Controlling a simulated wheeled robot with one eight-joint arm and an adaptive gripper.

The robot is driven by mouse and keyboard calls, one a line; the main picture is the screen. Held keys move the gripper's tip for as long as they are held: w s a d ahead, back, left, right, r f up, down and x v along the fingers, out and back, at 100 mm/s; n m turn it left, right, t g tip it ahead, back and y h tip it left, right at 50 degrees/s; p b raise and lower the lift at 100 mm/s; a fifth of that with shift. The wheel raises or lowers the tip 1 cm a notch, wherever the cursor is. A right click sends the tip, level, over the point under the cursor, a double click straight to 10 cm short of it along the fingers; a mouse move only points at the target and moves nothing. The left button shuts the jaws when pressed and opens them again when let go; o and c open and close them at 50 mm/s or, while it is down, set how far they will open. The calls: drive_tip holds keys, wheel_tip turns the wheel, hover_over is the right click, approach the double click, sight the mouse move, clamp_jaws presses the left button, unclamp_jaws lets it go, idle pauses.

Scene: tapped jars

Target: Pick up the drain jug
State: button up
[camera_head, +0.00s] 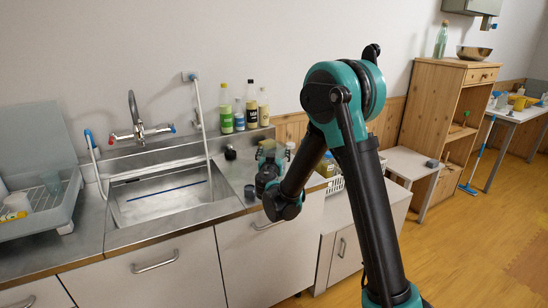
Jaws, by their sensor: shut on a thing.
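My gripper (268,158) is low over the steel counter, just right of the sink, with my arm reaching down to it from the right. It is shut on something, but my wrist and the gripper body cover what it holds. I cannot make out the drain jug for certain. I cannot tell whether the held thing touches the counter. A small dark cup (250,193) stands on the counter just left of my wrist.
The sink (160,200) lies left, with a tap (138,125) behind it. Several bottles (226,110) stand on the back ledge. A white basket (336,184) is right of my wrist. A dish rack (40,195) fills the far left. A wooden cabinet (425,110) stands right.

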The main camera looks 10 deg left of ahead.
wheel_tip(320, 180, up, 18)
idle(0.3)
idle(1.0)
